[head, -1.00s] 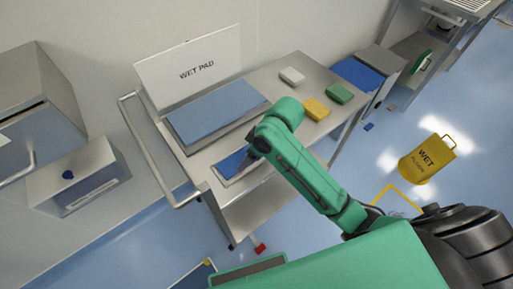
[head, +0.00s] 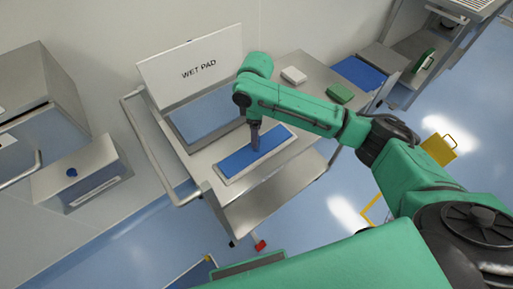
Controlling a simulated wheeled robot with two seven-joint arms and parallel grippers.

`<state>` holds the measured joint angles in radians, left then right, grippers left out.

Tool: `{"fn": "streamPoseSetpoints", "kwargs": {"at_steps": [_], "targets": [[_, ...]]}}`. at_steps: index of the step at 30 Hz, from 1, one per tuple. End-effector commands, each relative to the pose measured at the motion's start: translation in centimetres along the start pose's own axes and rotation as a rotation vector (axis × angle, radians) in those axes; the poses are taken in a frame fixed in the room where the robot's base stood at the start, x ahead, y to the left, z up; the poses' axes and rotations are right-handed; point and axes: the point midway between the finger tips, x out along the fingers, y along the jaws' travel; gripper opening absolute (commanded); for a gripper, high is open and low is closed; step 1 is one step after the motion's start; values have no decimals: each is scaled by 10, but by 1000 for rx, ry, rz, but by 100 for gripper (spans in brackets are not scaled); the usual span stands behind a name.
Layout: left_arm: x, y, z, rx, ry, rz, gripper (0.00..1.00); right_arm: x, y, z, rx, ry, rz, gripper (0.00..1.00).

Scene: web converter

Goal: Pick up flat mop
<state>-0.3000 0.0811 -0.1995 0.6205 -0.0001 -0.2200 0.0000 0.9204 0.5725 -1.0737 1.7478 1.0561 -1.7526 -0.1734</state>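A flat blue pad (head: 240,160) lies in a shallow pale tray (head: 223,179) on the front of the steel cart; it may be the flat mop, but no handle shows on it. My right gripper (head: 255,147) points down over the middle of the blue pad. Its dark fingers look close together, and I cannot tell whether they touch or grip the pad. My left gripper is not in view.
A yellow floor sign (head: 438,149) stands right.

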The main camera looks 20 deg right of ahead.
Motion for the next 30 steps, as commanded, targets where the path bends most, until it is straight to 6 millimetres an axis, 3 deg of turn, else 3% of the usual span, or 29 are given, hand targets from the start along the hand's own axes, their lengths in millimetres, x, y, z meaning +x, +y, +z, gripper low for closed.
{"fn": "streamPoseSetpoints", "kwargs": {"at_steps": [9, 15, 16, 21, 30], "targets": [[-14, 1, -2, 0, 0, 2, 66, 51, 0, 2, 0, -1, 0, 72], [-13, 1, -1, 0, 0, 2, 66, 54, 0, 1, -1, 1, 2, 72], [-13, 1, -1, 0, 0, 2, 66, 54, 0, 1, -1, 1, 2, 68], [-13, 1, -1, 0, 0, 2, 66, 54, 0, 1, -1, 1, 2, 3], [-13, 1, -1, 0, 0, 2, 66, 53, 0, 1, -1, 2, 3, 0]]}}
